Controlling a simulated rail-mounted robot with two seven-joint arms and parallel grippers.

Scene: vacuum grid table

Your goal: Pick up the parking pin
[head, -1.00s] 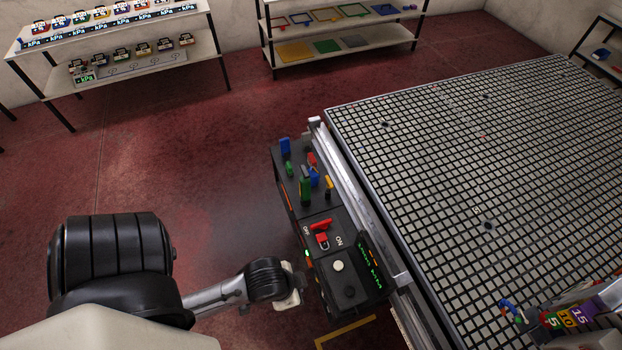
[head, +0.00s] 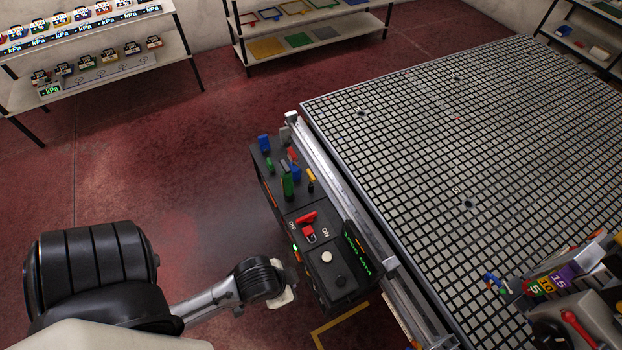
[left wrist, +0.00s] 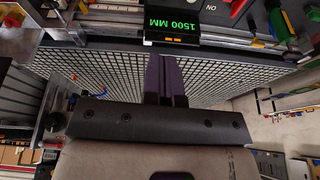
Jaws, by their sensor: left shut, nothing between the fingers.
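I cannot tell which item is the parking pin. Small coloured pieces stand on the black console beside the table in the head view, among them a green upright piece (head: 287,184), a blue piece (head: 264,143) and a yellow-topped piece (head: 311,176). My left arm reaches in from the lower left, its wrist beside the console's near end; the fingers are hidden there. In the left wrist view my left gripper (left wrist: 166,62) shows dark purple fingers, shut and empty, pointing toward the display (left wrist: 172,28) reading "1500 MM". My right gripper is not in view.
The grid table (head: 450,150) fills the right, with a metal rail (head: 345,185) along its edge. The console carries a red switch (head: 307,220) and a white button (head: 327,257). Numbered coloured blocks (head: 550,282) sit at lower right. Shelves (head: 90,75) stand behind open red floor.

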